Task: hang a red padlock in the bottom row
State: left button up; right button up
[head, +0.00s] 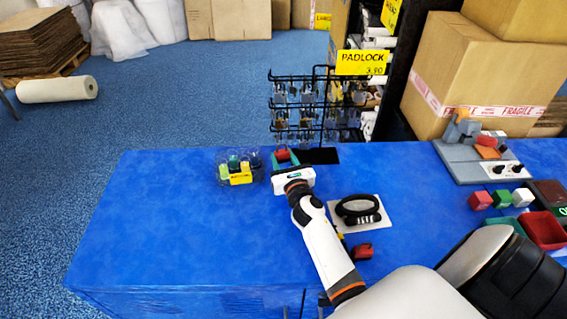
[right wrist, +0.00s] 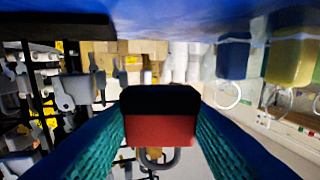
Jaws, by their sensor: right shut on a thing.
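A red padlock (right wrist: 160,130) with a black band and a metal shackle is between the teal fingers of my right gripper (right wrist: 158,135), which is shut on it. In the head view this padlock (head: 281,155) shows just beyond the right gripper (head: 285,158), close in front of the black wire rack (head: 322,128). Grey padlocks hang in rows on the rack under a yellow PADLOCK sign (head: 362,62). Another red padlock (head: 362,251) lies on the blue table. My left gripper is out of view.
A clear holder (head: 225,177) with coloured padlocks and a yellow label stands left of the gripper. A black cable lock on a card (head: 372,217) lies to the right. A grey device (head: 470,165), coloured blocks and a red tray (head: 545,230) are farther right. The table's left side is clear.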

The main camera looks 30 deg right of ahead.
jog(key=shift+w+d, duration=0.3)
jog(key=shift+w, duration=0.2)
jog(key=shift+w+d+f+b, duration=0.15)
jog(key=shift+w+d, duration=0.25)
jog(key=shift+w, duration=0.25)
jog(key=shift+w+d+b, duration=0.15)
jog(key=shift+w+d, duration=0.25)
jog(key=shift+w, duration=0.25)
jog(key=shift+w+d+f+b, duration=0.35)
jog(key=shift+w+d+b, duration=0.05)
jog(key=shift+w+b, duration=0.25)
jog(key=o, duration=1)
jog(key=shift+c, duration=0.2)
